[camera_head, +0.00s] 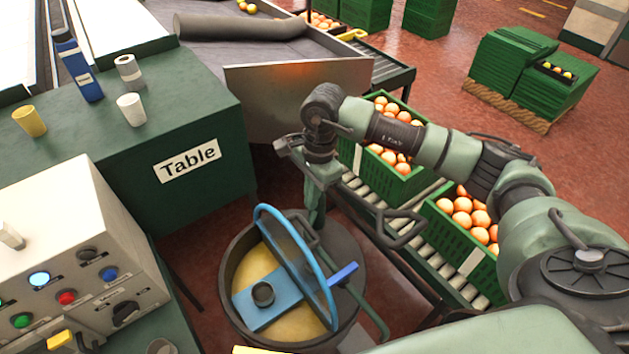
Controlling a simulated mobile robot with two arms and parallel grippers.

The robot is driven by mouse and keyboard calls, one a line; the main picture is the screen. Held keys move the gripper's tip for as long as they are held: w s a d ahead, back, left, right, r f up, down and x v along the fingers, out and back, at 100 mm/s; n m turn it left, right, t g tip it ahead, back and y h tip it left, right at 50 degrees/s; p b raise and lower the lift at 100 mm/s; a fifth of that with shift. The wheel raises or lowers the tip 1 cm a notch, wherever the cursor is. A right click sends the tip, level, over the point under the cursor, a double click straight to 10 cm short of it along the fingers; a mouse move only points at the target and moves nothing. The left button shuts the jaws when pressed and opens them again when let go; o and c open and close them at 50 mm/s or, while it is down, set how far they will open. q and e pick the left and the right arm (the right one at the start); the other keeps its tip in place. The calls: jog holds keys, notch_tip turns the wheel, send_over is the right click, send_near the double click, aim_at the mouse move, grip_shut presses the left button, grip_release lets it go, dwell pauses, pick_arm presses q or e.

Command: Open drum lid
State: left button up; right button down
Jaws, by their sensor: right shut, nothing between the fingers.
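The drum (232,312) stands at the bottom centre, a round dark-walled container with a yellowish inside showing on its left half. Its blue-rimmed lid (290,250) stands tilted up on edge across the drum, so the drum is partly open. A flat blue piece with a dark round fitting (262,294) lies at the opening. My right gripper (315,218) points down just behind the raised lid, shut and empty. Whether it touches the lid cannot be told. My left gripper is not in view.
A control box (90,230) with buttons is at lower left. Green crates of oranges (425,182) sit on a roller conveyor (405,257) right of the drum. A metal chute (300,90) is behind.

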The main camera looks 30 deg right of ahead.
aim_at(295, 215)
notch_tip(295, 215, down, 4)
jog(key=shift+a+r+p, duration=0.15)
jog(key=shift+r+p, duration=0.1)
jog(key=shift+p, duration=0.1)
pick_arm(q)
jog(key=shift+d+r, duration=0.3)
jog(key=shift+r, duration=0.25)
pick_arm(e)
jog(key=shift+f, duration=0.3)
